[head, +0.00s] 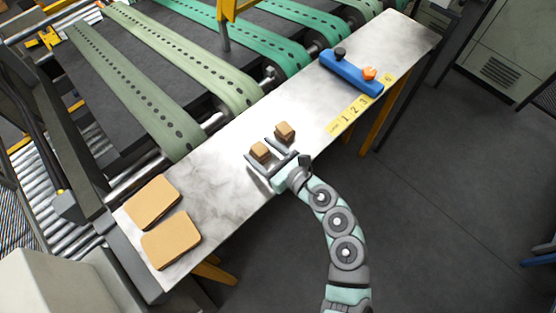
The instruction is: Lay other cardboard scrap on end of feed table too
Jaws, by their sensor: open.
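The feed table (222,160) is a long pale, marbled top running from lower left to upper right. Two small brown blocks of cardboard scrap lie near its middle. The nearer scrap (260,151) sits between the fingers of my gripper (258,148), which is open around it. The other scrap (285,131) lies just beyond, to the upper right, outside the fingers. Contact between the fingers and the nearer scrap cannot be told. Two flat tan cardboard pieces, one upper (152,202) and one lower (170,240), lie at the table's lower-left end.
A blue bar with black and orange knobs (350,73) stands toward the far right end, beside a yellow numbered strip (358,107). Green perforated belts (180,60) run along the table's back edge. Bare table lies between the flat pieces and my gripper.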

